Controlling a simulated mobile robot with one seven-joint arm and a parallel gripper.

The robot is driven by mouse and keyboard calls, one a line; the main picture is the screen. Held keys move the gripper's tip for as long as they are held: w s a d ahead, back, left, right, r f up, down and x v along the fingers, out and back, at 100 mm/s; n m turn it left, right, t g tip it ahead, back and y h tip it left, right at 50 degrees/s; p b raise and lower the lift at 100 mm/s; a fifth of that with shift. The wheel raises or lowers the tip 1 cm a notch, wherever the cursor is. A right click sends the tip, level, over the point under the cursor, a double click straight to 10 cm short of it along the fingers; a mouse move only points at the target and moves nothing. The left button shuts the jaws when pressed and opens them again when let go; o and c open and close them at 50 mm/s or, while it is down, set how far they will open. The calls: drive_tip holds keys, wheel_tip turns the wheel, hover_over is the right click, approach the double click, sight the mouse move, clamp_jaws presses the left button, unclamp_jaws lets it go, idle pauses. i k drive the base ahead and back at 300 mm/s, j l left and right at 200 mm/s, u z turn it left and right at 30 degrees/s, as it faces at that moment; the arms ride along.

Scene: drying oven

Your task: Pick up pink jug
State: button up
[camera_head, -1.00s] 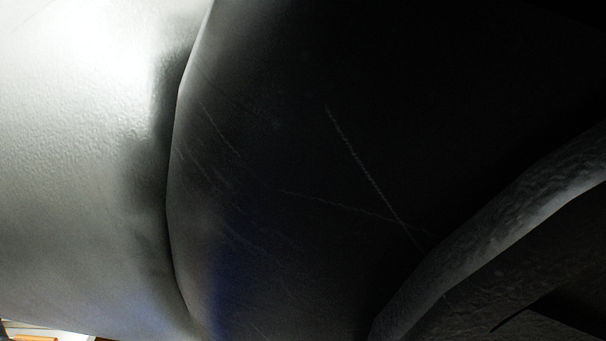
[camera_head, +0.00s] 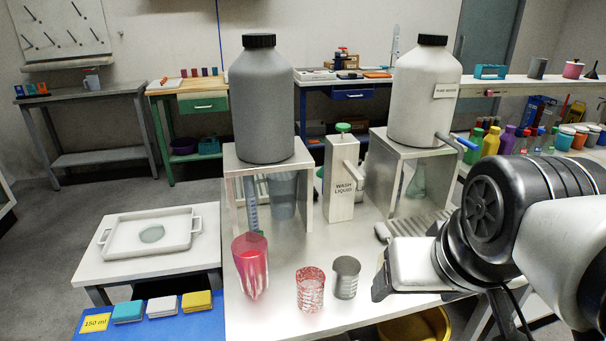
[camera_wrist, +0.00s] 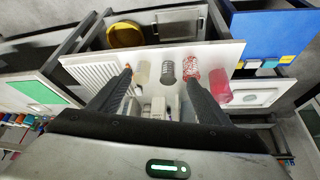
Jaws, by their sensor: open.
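The pink jug (camera_head: 250,265), tall and translucent, stands upright at the front left of the metal bench in the head view. In the wrist view the pink jug (camera_wrist: 220,88) is just right of the right finger, outside the gap between the fingers. My gripper (camera_head: 384,262) is at the right of the bench, to the right of the jug and apart from it. In the wrist view my gripper (camera_wrist: 158,74) is open and holds nothing.
A red-patterned glass (camera_head: 310,290) and a grey ribbed cup (camera_head: 346,276) stand between the jug and my gripper. Behind are a wash liquid dispenser (camera_head: 342,180) and two large bottles on stands. A white tray (camera_head: 185,213) is at left.

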sight(249, 249)
drive_tip(key=u, duration=1.65)
drive_tip(key=j+u, duration=0.1)
drive_tip(key=j, duration=0.4)
drive_tip(key=i+j+z, duration=0.2)
drive_tip(key=j, duration=0.4)
drive_tip(key=k, duration=0.1)
